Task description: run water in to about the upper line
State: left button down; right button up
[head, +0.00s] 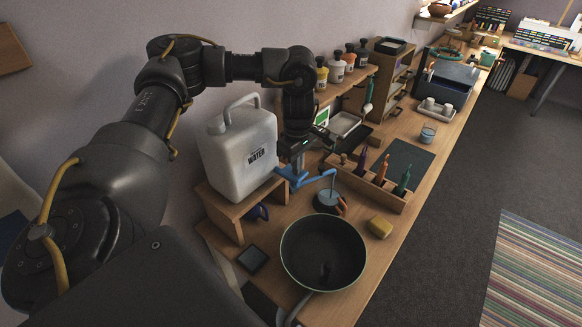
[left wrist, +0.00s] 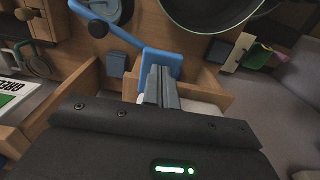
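A white water jug (head: 238,150) marked WATER stands on a wooden stand (head: 236,205) in the head view. A blue tap (head: 298,178) with a long spout reaches right from the jug's foot. A thin pale streak hangs from the spout's end over a small round vessel (head: 326,199) with a pale blue inside. No line on the vessel can be made out. My left gripper (head: 292,160) is at the tap. In the left wrist view its narrow fingers (left wrist: 161,80) are together against the tap's blue block (left wrist: 162,62); a grip on it is not clear. My right gripper is not in view.
A dark tablet (head: 252,260) lies near the stand. The bench edge is at the right.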

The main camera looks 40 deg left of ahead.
pick_arm(q)
jog(key=r+p, duration=0.2)
jog(key=a+r+p, duration=0.1)
jog(key=r+p, duration=0.1)
jog(key=a+r+p, duration=0.1)
jog(key=r+p, duration=0.1)
jog(key=shift+s+r, duration=0.1)
jog(key=shift+r, duration=0.15)
jog(key=shift+f, duration=0.1)
jog(key=shift+f, duration=0.1)
